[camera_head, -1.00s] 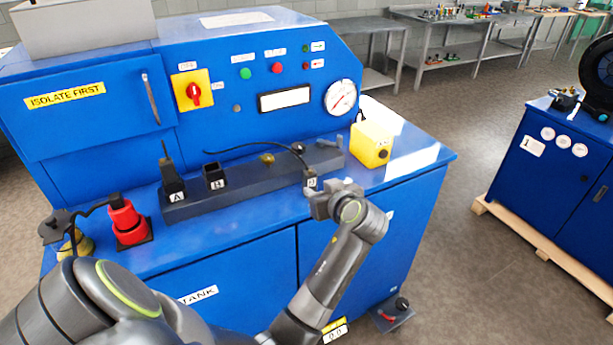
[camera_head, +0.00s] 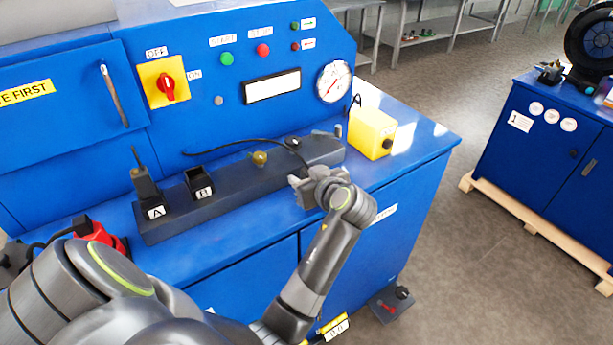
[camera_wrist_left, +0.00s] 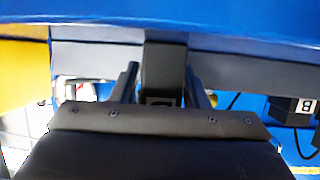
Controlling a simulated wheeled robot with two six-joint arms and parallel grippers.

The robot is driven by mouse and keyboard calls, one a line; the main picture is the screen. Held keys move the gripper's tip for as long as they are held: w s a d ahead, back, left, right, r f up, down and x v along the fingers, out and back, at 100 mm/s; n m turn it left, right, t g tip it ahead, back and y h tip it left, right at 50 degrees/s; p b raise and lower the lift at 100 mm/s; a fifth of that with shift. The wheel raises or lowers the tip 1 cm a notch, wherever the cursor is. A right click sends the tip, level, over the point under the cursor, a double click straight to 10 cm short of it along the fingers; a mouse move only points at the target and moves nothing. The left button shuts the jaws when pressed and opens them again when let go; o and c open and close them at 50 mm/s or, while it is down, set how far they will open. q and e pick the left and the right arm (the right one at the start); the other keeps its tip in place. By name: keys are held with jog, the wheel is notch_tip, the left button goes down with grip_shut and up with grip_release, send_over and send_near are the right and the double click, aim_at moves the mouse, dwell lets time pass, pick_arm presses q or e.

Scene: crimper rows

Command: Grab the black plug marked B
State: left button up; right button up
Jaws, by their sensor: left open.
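My left gripper (camera_head: 302,186) is open at the front edge of the dark rail on the blue bench. In the left wrist view, a dark block (camera_wrist_left: 164,68) stands between the two open fingers (camera_wrist_left: 162,84), with a small gap on each side. It looks like the black plug, with a pale mark partly hidden low on its face. In the head view the gripper covers the plug, and a thin black cable (camera_head: 245,141) runs to that spot. The square holder marked B (camera_head: 201,183) is left of it, and its B label also shows in the left wrist view (camera_wrist_left: 305,106). My right gripper is not in view.
A brass knob (camera_head: 259,158) sits mid-rail. A yellow box (camera_head: 371,132) stands to the right. The blue panel with its gauge (camera_head: 334,82) rises behind.

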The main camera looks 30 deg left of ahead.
pick_arm(q)
jog(key=shift+s, duration=0.1)
jog(key=shift+c, duration=3.8)
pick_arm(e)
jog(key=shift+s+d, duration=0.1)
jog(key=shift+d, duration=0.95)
pick_arm(q)
jog(key=shift+d+r, duration=0.1)
